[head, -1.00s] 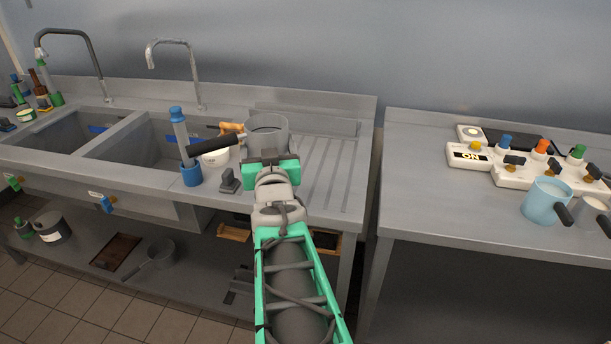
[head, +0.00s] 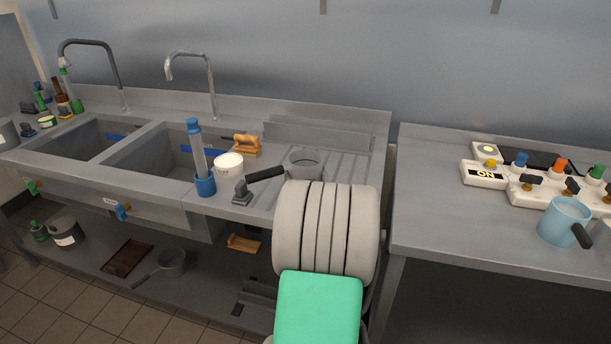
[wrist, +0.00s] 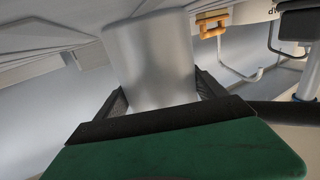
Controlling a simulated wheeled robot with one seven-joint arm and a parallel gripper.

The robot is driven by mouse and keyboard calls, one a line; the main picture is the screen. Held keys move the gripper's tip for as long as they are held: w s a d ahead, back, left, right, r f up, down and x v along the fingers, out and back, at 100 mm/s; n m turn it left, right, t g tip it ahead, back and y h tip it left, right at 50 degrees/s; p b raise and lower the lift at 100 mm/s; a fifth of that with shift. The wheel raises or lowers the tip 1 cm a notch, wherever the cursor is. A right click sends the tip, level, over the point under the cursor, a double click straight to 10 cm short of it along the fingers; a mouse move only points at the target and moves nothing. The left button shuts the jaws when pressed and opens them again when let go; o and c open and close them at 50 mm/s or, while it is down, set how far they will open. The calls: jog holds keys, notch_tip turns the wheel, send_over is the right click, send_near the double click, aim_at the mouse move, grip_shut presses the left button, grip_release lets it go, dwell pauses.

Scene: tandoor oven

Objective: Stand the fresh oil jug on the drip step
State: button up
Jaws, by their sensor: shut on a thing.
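My gripper (wrist: 162,92) is shut on a plain grey metal pot (wrist: 150,60); its two dark fingers lie on either side of the wall in the wrist view. In the head view the pot (head: 305,158) is upright over the ridged draining board (head: 352,170), its black handle pointing left. My arm hides the gripper there, and I cannot tell whether the pot's base touches the board. No jug is clearly marked as fresh oil; a light blue jug (head: 565,220) stands on the right table. A low raised ledge (head: 325,135) runs behind the board; I cannot tell if it is the drip step.
Left of the pot are a white tub (head: 229,165), an orange-brown brush (head: 247,145), a blue-based upright cylinder (head: 204,184) and a dark grey block (head: 241,192). Two sink basins lie farther left. A gap separates the sink unit from the right table (head: 430,220).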

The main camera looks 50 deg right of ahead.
jog(key=shift+r, duration=0.2)
jog(key=shift+f, duration=0.2)
jog(key=o, duration=2)
